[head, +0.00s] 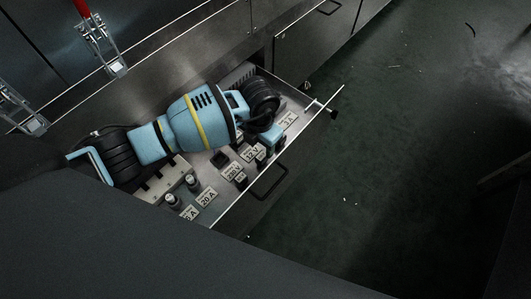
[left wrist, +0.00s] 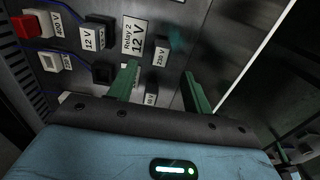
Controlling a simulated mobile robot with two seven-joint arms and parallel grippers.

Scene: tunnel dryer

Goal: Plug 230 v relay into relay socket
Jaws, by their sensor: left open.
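My left gripper (head: 264,150) reaches down over the open drawer in the head view; its fingertips are partly hidden. In the left wrist view its two green fingers (left wrist: 162,92) are apart with nothing held between them. A small label reading 230 V (left wrist: 161,52) lies beyond the gap between the fingers. A larger label, Relay 2 12 V (left wrist: 134,37), is left of it. A dark square block or opening (left wrist: 103,72) lies left of the left finger; I cannot tell whether it is the relay socket. My right gripper is not in view.
The open drawer (head: 228,212) holds several labelled parts, including ones marked 20 A (head: 208,196) and 3 A (head: 289,121). A red block (left wrist: 30,25) and a white block (left wrist: 50,62) sit at the left in the wrist view. The green floor (head: 390,170) beyond the drawer is mostly clear.

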